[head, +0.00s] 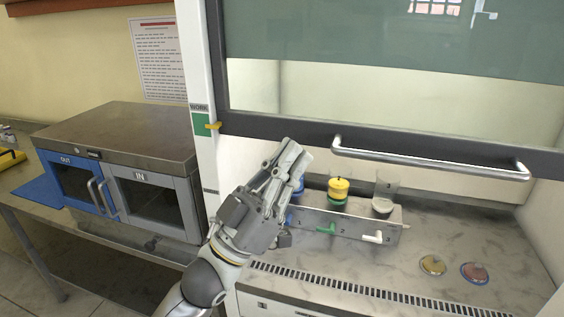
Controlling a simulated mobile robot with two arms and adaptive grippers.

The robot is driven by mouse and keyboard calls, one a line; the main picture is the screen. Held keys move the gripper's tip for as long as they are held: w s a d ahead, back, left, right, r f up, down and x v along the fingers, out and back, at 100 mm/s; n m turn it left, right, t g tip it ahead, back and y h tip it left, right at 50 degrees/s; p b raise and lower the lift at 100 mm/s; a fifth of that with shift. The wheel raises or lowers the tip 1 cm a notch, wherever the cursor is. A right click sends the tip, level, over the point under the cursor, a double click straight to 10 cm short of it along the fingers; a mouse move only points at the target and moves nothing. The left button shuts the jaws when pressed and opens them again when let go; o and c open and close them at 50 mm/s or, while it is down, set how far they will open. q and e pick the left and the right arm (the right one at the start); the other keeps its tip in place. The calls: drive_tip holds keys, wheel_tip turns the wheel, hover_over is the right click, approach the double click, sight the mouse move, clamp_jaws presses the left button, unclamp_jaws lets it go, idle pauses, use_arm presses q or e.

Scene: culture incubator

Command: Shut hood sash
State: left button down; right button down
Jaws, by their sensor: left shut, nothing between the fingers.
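The hood sash (390,100) is a glass pane with a dark bottom rail and a silver bar handle (430,161). Its rail stands above the marble work surface, leaving an open gap below. A yellow pointer on the left post sits beside a green band under the WORK label (199,107). My left gripper (296,160) is shut and empty. It appears at the rail's lower edge, left of the handle; I cannot tell whether it touches the rail. My right gripper is out of view.
Inside the hood, a metal rack (345,222) holds containers, including a yellow-capped one (338,188). Two small round dishes, one yellowish (433,265) and one reddish (474,273), lie to the right. A pass box (120,165) with OUT and IN doors stands left of the hood.

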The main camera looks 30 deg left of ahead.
use_arm(q)
drive_tip(key=p+x, duration=0.3)
drive_tip(key=x, duration=0.3)
drive_tip(key=shift+w+d+f, duration=0.1)
drive_tip(key=shift+w+f, duration=0.15)
drive_tip(key=shift+f, duration=0.4)
drive_tip(key=shift+w+d+f, duration=0.1)
drive_tip(key=shift+w+f, duration=0.15)
drive_tip(key=shift+f, duration=0.4)
drive_tip(key=shift+w+d+f, duration=0.1)
drive_tip(key=shift+w+f, duration=0.15)
drive_tip(key=shift+f, duration=0.4)
wheel_tip(320, 180, down, 28)
drive_tip(key=b, duration=1.9)
drive_tip(key=shift+b, duration=0.35)
drive_tip(key=shift+r, duration=0.25)
